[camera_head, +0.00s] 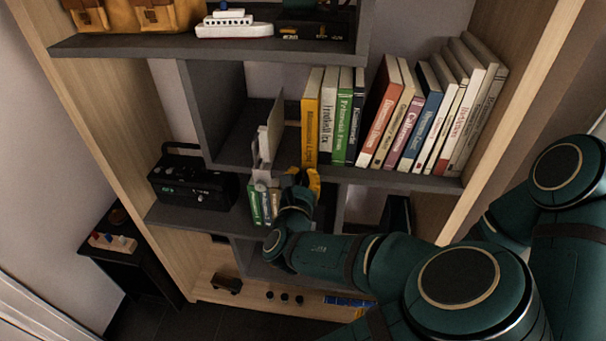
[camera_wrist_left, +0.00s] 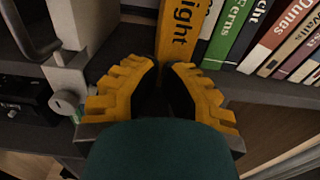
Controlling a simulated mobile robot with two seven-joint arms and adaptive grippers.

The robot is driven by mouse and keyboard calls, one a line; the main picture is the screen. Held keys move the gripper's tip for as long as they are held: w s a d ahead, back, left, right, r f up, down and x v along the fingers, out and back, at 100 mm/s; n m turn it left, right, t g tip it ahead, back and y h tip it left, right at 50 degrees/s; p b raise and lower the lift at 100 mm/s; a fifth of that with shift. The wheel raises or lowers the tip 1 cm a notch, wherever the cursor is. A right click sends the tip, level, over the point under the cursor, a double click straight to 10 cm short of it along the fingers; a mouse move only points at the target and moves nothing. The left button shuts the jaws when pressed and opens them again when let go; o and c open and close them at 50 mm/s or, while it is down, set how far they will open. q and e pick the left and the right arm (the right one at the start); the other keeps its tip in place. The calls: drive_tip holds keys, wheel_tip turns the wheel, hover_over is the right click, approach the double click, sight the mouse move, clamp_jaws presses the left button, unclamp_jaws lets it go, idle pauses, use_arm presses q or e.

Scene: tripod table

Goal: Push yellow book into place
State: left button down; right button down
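The yellow book (camera_head: 311,118) stands upright at the left end of a book row on the middle shelf. Its spine sits a little further out than the books beside it. In the left wrist view the yellow book (camera_wrist_left: 180,30) is straight ahead, its lower end close behind my fingertips. My left gripper (camera_head: 306,178) is just in front of and below the spine's bottom. In the wrist view my left gripper (camera_wrist_left: 163,68) has its yellow fingers together with nothing seen between them. Whether it touches the book I cannot tell. My right gripper is out of view.
A white book (camera_head: 327,115) and a green book (camera_head: 343,115) stand right of the yellow one, then several leaning books. A grey upright piece (camera_head: 263,160) is close left of my gripper. A black radio (camera_head: 190,183) and small books (camera_head: 263,205) sit on the lower shelf.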

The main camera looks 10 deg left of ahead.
use_arm(q)
drive_tip(key=w, duration=0.5)
drive_tip(key=shift+w, duration=0.4)
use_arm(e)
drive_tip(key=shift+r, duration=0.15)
use_arm(q)
drive_tip(key=shift+s+f, duration=0.1)
